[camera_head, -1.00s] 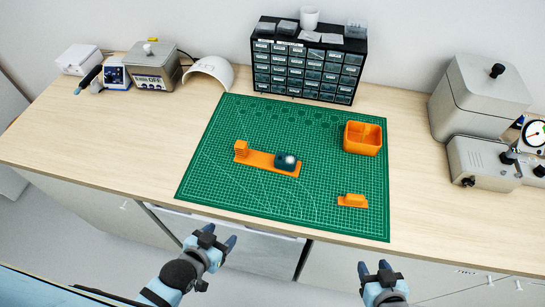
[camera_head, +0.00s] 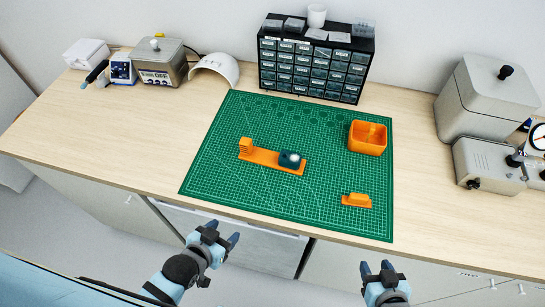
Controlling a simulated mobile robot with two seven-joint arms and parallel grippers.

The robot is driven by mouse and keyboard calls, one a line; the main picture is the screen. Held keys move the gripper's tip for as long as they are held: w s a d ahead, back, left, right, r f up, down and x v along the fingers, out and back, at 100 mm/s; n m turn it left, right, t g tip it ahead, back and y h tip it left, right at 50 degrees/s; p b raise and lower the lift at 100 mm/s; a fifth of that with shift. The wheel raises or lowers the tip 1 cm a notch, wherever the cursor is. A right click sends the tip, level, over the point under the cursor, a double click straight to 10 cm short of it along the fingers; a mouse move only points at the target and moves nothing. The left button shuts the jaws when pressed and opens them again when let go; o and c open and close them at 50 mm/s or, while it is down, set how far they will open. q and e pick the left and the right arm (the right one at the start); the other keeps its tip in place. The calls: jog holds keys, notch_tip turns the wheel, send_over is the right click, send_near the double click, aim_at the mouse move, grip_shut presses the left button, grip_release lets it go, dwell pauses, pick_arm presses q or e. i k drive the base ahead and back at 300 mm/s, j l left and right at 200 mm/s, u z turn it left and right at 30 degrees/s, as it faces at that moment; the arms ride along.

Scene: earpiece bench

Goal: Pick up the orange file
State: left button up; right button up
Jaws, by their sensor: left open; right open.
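No orange thing is clearly recognisable as a file. A small orange block on a flat base (camera_head: 357,200) lies near the front right of the green cutting mat (camera_head: 320,205). An open orange box (camera_head: 367,148) stands at the mat's back right, with an orange upright piece (camera_head: 373,132) inside it. A long orange stand (camera_head: 262,157) lies mid-mat and bears a dark block with a pale round top (camera_head: 290,159). My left gripper (camera_head: 222,234) is open and empty in front of the bench. My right gripper (camera_head: 375,267) is open and empty, in front of the small orange block.
A black drawer cabinet (camera_head: 312,68) stands behind the mat. A grey machine with a dial (camera_head: 490,163) is at the right; a metal bath (camera_head: 160,62) and white shell (camera_head: 215,69) are back left. The bench's left front (camera_head: 110,145) is clear.

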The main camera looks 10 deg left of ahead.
aim_at(355, 199)
jog(key=k+j, duration=0.1)
jog(key=j, duration=0.35)
jog(key=k+j+z, duration=0.1)
jog(key=j, duration=0.4)
jog(key=k+j, duration=0.1)
jog(key=j, duration=0.35)
jog(key=z, duration=0.05)
